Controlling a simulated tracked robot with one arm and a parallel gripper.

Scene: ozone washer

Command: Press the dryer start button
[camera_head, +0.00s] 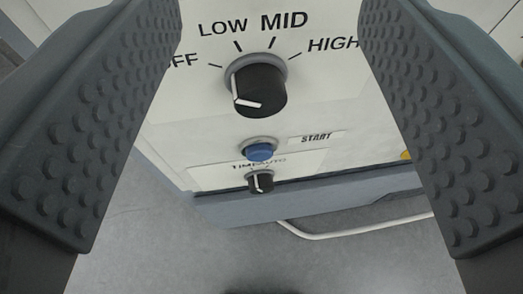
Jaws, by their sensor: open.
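The dryer start button (259,151) is a round blue button in a metal ring on the white front panel, left of a START label (316,138). It sits below the large black knob and above a small one. My gripper (271,20) is open, its two grey studded fingers at the left and right edges of the view. Nothing is between the fingers but the panel seen beyond. The blue button is in plain view, and I see no contact between it and the fingers.
A small black knob (261,182) is below. A grey ledge (320,203) runs under the panel. A white cable (350,231) lies on the grey floor.

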